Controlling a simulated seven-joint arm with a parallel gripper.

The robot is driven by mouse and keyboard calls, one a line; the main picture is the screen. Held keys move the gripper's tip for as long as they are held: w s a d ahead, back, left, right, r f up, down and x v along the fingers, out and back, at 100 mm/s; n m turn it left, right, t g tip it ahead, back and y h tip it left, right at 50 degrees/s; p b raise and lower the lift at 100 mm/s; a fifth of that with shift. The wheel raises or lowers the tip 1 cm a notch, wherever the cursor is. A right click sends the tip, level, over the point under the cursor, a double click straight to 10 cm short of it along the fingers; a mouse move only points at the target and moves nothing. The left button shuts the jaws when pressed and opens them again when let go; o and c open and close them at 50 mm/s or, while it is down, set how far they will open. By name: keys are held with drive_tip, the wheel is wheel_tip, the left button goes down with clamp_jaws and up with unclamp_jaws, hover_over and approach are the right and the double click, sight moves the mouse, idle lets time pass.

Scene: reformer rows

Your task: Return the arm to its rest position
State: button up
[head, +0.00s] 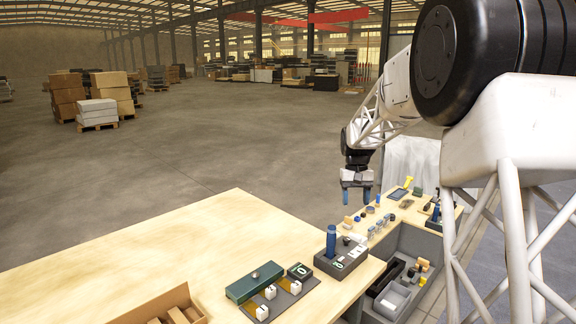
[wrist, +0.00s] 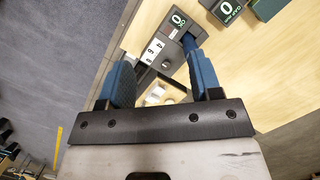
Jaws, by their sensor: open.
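My gripper (head: 357,193) hangs above the right-hand part of the worktop in the head view, its two blue fingers pointing down and apart. In the wrist view the blue fingers (wrist: 160,82) are also spread, and I see nothing held between them. A dark block (head: 341,262) with a blue upright handle (head: 331,240) and number labels stands on the table, left of and below my gripper in the head view. The block also shows beyond the fingers in the wrist view (wrist: 172,34). Small pale items lie in view between the fingers.
A green box (head: 253,281), a small numbered block (head: 299,270) and white cubes (head: 270,292) stand on the wooden table (head: 190,240). A cardboard box (head: 135,312) is front left. A grey bin (head: 418,243) holds several parts. Small items crowd the right worktop; the table's left is clear.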

drive_tip(key=s+a+r+t, duration=0.15)
drive_tip(key=s+r, duration=0.25)
drive_tip(key=s, duration=1.5)
drive_tip(key=s+a+r+t, duration=0.1)
drive_tip(key=s+r+t, duration=0.15)
drive_tip(key=s, duration=1.65)
drive_tip(key=s+f+t, duration=0.1)
drive_tip(key=s+f, duration=0.3)
drive_tip(key=s, duration=0.9)
drive_tip(key=shift+s+a+f, duration=0.15)
drive_tip(key=shift+s+f, duration=0.05)
drive_tip(key=shift+s, duration=0.1)
